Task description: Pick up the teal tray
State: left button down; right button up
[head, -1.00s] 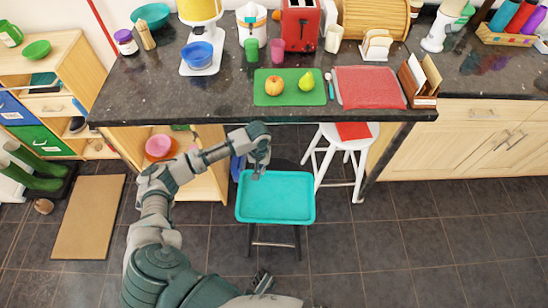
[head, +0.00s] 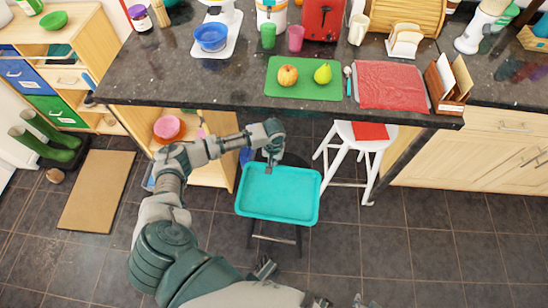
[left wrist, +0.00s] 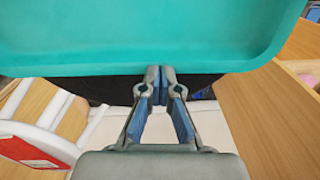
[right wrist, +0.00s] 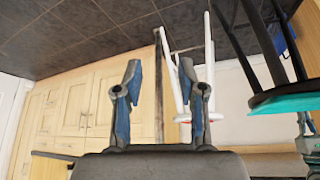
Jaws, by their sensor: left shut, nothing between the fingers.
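The teal tray (head: 278,192) rests level on a dark stool (head: 275,237) in front of the counter. It fills the upper part of the left wrist view (left wrist: 150,40), and its edge shows at the right of the right wrist view (right wrist: 285,104). My left gripper (head: 270,167) is at the tray's far rim. In the left wrist view its fingertips (left wrist: 161,78) are together at the rim's edge, with nothing held between them. Contact with the rim cannot be told. My right gripper (right wrist: 160,75) is open and empty in its own wrist view.
A granite counter (head: 200,85) runs behind the tray, holding a green board (head: 303,92) with fruit. A white stool (head: 362,145) with a red top patch stands right of the tray. A brown mat (head: 97,190) lies left. Tiled floor is clear at right.

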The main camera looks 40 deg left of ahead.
aim_at(270, 178)
pick_arm(q)
jog(key=shift+f, duration=0.2)
pick_arm(e)
jog(key=shift+w+a, duration=0.15)
jog(key=shift+w, duration=0.15)
pick_arm(q)
jog(key=shift+a, duration=0.2)
pick_arm(e)
jog(key=shift+a, duration=0.2)
